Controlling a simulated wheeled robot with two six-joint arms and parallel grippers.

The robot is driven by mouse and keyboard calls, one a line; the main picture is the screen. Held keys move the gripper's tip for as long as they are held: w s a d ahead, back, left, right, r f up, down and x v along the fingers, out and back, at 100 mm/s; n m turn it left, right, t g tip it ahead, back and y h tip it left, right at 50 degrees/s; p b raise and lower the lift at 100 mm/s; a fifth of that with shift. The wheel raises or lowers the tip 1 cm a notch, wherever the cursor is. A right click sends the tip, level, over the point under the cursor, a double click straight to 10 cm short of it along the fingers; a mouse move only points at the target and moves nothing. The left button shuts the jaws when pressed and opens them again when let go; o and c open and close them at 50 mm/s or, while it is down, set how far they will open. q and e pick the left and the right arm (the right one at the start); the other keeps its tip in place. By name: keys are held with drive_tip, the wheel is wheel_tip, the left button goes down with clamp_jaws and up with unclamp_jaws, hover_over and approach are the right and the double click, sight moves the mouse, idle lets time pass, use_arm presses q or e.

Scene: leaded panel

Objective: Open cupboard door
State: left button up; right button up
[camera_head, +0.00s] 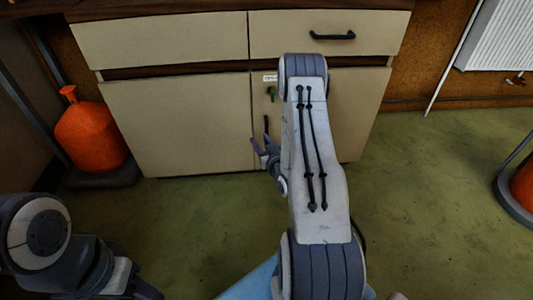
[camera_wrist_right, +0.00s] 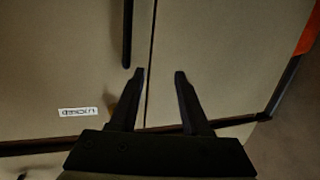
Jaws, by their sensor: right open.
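The cupboard has two beige doors below its drawers. The right door (camera_head: 345,115) carries a black vertical handle (camera_head: 266,125) near its left edge, and a small white label (camera_head: 270,78) sits above. The right door looks shut, flush with the left door (camera_head: 175,125). My right gripper (camera_head: 262,146) is open and empty, in front of the doors near the handle's lower end. In the right wrist view the fingers (camera_wrist_right: 159,73) straddle the seam between the doors, and the handle (camera_wrist_right: 127,35) lies just left of them, not between them.
An orange canister (camera_head: 88,135) stands on the floor left of the cupboard. Another orange object (camera_head: 523,188) is at the right edge. A white radiator (camera_head: 500,38) hangs on the wall. The green floor before the cupboard is clear. My right forearm hides part of the right door.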

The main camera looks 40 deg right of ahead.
drive_tip(key=s+d+f+m+t+h+b, duration=0.1)
drive_tip(key=s+d+f+h+b, duration=0.15)
drive_tip(key=s+f, duration=0.2)
drive_tip(key=shift+y, duration=0.25)
drive_tip(key=b+x, duration=0.1)
drive_tip(key=x, duration=0.3)
drive_tip(key=b+x, duration=0.2)
drive_tip(key=x, duration=0.1)
drive_tip(key=b+x, duration=0.2)
drive_tip(key=x, duration=0.2)
drive_tip(key=shift+w+d, duration=0.15)
drive_tip(key=shift+d, duration=0.3)
use_arm(q)
wheel_tip(320, 180, down, 10)
drive_tip(key=shift+r, duration=0.25)
use_arm(e)
clamp_jaws()
